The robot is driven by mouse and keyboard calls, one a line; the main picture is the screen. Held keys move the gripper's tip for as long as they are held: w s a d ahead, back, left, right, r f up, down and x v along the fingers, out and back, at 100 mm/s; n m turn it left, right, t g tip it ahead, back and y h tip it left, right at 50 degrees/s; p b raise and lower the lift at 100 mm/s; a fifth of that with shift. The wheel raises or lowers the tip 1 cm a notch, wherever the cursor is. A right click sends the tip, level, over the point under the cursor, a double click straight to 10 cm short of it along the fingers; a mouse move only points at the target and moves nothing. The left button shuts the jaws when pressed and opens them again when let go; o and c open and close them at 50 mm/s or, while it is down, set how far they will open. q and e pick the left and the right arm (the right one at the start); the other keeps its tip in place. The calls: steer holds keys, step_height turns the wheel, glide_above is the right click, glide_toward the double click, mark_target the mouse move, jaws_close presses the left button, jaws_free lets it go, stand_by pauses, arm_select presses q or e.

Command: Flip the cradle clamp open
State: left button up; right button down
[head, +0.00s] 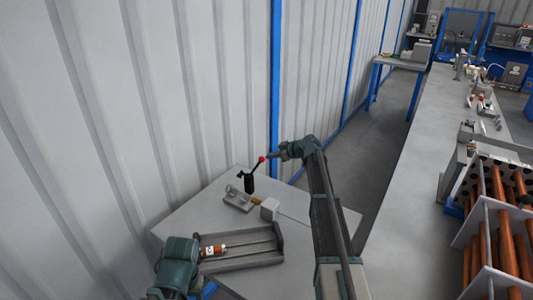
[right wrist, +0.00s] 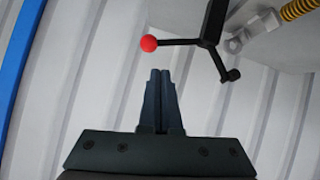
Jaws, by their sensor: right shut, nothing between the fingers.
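The cradle clamp (head: 240,200) stands on the grey table, with a black upright post and a black lever ending in a red ball knob (head: 262,159). In the right wrist view the red knob (right wrist: 149,43) is at the upper middle, on a black arm of the clamp lever (right wrist: 185,42). My right gripper (head: 271,155) is beside the knob in the head view. In the right wrist view its fingers (right wrist: 160,75) are together and empty, just short of the knob with a visible gap. My left arm shows at the lower left of the head view; its fingers are not visible.
A pale block (head: 270,209) sits beside the clamp. A ribbed wall (head: 150,110) with blue posts stands close behind. A rack of orange tubes (head: 500,230) is at right.

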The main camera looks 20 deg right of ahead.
arm_select(q)
step_height(320, 180, up, 3)
steer(key=shift+f+p, duration=0.1)
steer(key=shift+p, duration=0.75)
arm_select(e)
steer(key=v, duration=0.5)
steer(key=shift+d, duration=0.1)
steer(key=shift+f, duration=0.1)
